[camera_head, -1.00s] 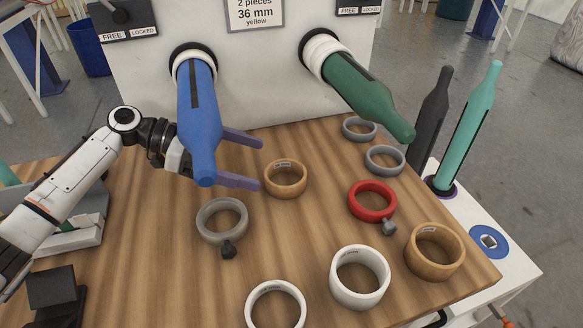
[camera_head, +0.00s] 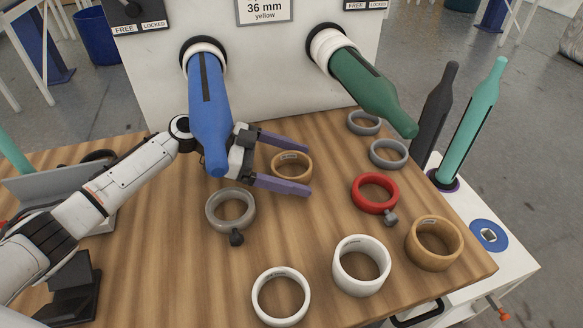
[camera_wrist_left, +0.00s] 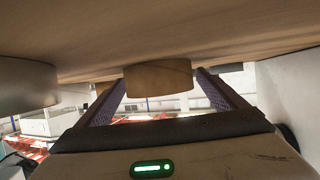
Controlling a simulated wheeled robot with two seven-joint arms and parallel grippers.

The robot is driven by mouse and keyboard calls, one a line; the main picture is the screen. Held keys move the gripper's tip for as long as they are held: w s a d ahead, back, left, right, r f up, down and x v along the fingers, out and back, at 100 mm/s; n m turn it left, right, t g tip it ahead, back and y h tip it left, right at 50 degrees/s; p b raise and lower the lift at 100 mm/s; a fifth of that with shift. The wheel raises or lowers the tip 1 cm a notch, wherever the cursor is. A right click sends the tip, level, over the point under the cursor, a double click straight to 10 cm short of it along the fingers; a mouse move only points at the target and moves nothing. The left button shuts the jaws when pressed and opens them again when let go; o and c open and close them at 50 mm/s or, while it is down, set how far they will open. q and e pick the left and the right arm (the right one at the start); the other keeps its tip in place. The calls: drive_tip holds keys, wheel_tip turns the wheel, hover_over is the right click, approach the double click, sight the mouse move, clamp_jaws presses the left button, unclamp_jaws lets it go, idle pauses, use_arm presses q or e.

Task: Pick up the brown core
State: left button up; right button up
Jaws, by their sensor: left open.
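A small brown core (camera_head: 291,166) lies flat on the wooden table, below and between the blue and green spindles. My left gripper (camera_head: 306,168) is open, with one purple finger on the far side of this core and one on the near side. In the left wrist view the brown core (camera_wrist_left: 158,79) sits between the two spread fingers (camera_wrist_left: 160,92), with the table above it in the picture. Whether a finger touches it cannot be told. A second, wider brown core (camera_head: 434,243) lies at the table's right side. My right gripper is not in view.
A blue spindle (camera_head: 209,115) hangs over my left wrist, and a green spindle (camera_head: 372,92) juts out at right. A grey ring (camera_head: 230,209), red ring (camera_head: 375,193), white rings (camera_head: 361,266) and two more grey rings (camera_head: 388,153) lie around on the table (camera_head: 165,265).

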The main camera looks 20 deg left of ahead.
use_arm(q)
drive_tip(key=c, duration=1.1)
